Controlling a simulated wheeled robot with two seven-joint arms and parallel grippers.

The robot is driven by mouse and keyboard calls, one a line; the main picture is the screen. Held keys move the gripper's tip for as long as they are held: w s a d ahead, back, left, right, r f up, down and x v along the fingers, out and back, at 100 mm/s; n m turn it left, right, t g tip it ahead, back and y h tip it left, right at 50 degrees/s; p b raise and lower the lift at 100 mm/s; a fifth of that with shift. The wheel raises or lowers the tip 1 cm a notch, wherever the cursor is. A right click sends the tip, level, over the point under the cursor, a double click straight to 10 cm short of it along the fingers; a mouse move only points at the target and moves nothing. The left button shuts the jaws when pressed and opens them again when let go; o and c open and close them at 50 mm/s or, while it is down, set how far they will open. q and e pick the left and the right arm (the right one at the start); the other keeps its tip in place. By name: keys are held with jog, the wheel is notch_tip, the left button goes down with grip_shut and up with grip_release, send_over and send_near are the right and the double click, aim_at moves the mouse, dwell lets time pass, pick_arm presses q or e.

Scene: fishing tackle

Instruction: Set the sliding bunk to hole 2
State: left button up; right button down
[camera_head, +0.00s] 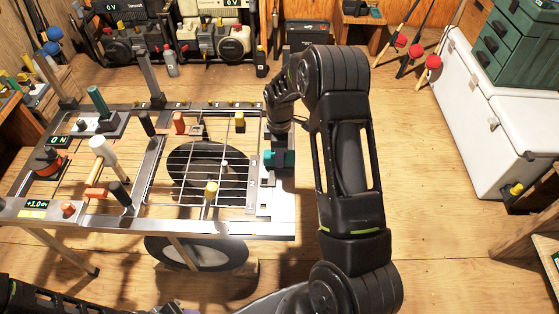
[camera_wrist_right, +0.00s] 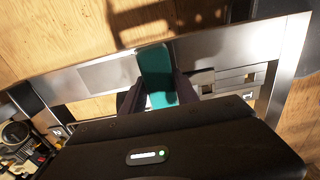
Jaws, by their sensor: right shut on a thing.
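The sliding bunk's teal block (camera_head: 268,157) is at the right end of the metal frame, beside the numbered rail (camera_head: 252,186). It also shows in the right wrist view (camera_wrist_right: 157,72) as an upright teal piece. My right gripper (camera_head: 280,158) reaches down over it from the right. Its two dark fingers (camera_wrist_right: 157,95) are shut on the teal block, one on each side. The gripper hides part of the bunk and its base, and I cannot tell which hole it sits at. My left gripper is out of view.
A white cooler (camera_head: 490,120) stands on the right. The wooden floor between cooler and frame is clear except for my right arm.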

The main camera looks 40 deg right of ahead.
jog(key=shift+a, duration=0.1)
jog(key=c, duration=0.9)
grip_release()
jog(key=shift+r, duration=0.1)
notch_tip(320, 180, up, 8)
jog(key=shift+s+f, duration=0.1)
jog(key=shift+f, duration=0.05)
